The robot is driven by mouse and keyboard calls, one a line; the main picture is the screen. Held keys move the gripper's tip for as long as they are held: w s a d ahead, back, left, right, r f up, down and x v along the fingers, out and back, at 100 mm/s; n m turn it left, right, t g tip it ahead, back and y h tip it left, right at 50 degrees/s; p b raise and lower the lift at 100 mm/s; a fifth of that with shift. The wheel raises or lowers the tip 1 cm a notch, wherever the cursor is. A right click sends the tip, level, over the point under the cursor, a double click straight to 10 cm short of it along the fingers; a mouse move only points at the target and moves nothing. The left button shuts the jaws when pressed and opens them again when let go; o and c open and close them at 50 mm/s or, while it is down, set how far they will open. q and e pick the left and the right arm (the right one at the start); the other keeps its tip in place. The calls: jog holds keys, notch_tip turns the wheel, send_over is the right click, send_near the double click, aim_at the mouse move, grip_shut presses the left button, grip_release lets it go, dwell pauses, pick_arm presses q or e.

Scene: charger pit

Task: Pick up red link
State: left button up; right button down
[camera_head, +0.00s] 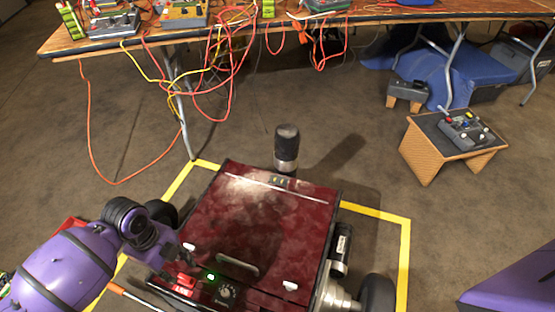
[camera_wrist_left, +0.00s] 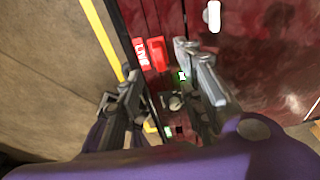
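The red link (camera_head: 186,281) is a small red piece with white lettering at the front left of the dark red battle robot (camera_head: 262,215). In the left wrist view, a lettered red piece (camera_wrist_left: 141,54) and a plain red piece (camera_wrist_left: 157,54) sit side by side; I cannot tell whether they are one part. My left gripper (camera_wrist_left: 160,62) is open and empty, its two fingers pointing toward the red pieces. In the head view, the left gripper (camera_head: 176,262) is close to the link and partly hidden by my wrist. My right gripper is out of view.
A green light (camera_head: 211,277) and a round black knob (camera_head: 227,293) sit right of the link. Yellow tape (camera_head: 403,250) surrounds the robot. A cable-covered table (camera_head: 300,25) is behind, with a small wooden stand (camera_head: 425,150) at right. An orange-handled tool (camera_head: 118,290) lies left.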

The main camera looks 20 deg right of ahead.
aim_at(184, 277)
pick_arm(q)
jog(key=f, duration=0.2)
jog(key=f+b, duration=0.1)
jog(key=f, duration=0.1)
jog(key=f+b, duration=0.1)
jog(key=f, duration=0.1)
jog(key=shift+s+d+f, duration=0.15)
jog(key=shift+s+d, duration=0.05)
jog(key=shift+s, duration=0.15)
grip_shut()
